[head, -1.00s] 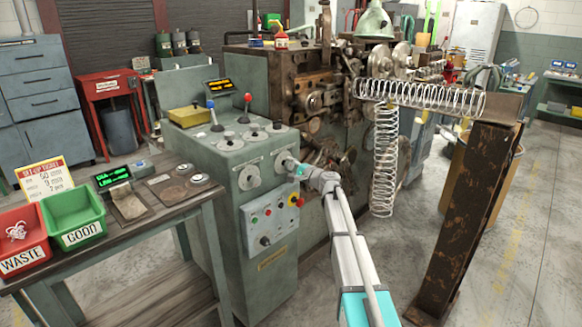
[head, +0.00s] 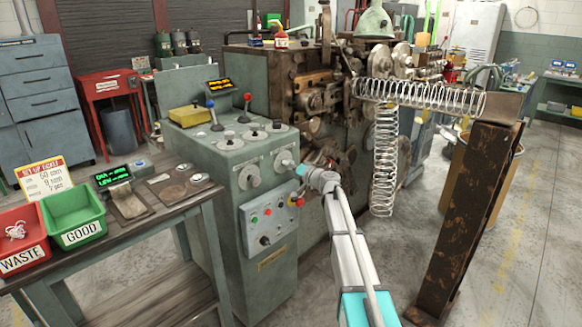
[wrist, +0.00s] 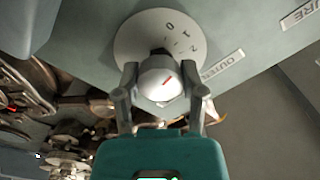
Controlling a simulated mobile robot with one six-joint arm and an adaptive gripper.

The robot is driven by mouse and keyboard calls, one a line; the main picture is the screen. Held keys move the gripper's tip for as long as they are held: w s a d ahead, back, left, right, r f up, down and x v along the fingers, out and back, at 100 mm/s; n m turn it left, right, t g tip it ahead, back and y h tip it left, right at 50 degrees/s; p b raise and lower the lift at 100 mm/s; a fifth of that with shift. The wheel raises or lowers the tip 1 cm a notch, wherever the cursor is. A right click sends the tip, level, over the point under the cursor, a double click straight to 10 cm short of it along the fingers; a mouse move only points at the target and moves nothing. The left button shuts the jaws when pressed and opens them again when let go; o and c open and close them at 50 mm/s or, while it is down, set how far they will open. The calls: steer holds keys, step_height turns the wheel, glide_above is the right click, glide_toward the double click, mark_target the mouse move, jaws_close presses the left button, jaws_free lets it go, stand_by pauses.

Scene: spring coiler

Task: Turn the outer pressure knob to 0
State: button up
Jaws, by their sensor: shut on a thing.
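The outer pressure knob (wrist: 155,90) is a pale rounded knob with a short red mark, in front of a light round dial (wrist: 131,42). Dial digits 0, 1 and 2 show along its edge. A plate beginning "OUTER" (wrist: 220,67) is beside the dial. The red mark slants toward the upper right, not straight at the 0; the exact reading is unclear. My gripper (wrist: 160,78) is shut on the knob, one finger on each side. In the head view, my gripper (head: 293,168) is at the right-hand dial (head: 284,158) on the green cabinet's front.
Another dial knob (head: 249,177) is just to the left. Below are a button panel with a red button (head: 293,199). Levers and small knobs top the cabinet (head: 225,225). The coiling machine and a hanging spring (head: 384,170) stand to the right.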

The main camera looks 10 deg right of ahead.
steer(key=n, duration=0.3)
steer(key=shift+w+d, duration=0.1)
steer(key=shift+w, duration=0.05)
steer(key=shift+n, duration=0.3)
steer(key=o, duration=1.1)
steer(key=shift+o, duration=0.2)
steer(key=v, duration=1.2)
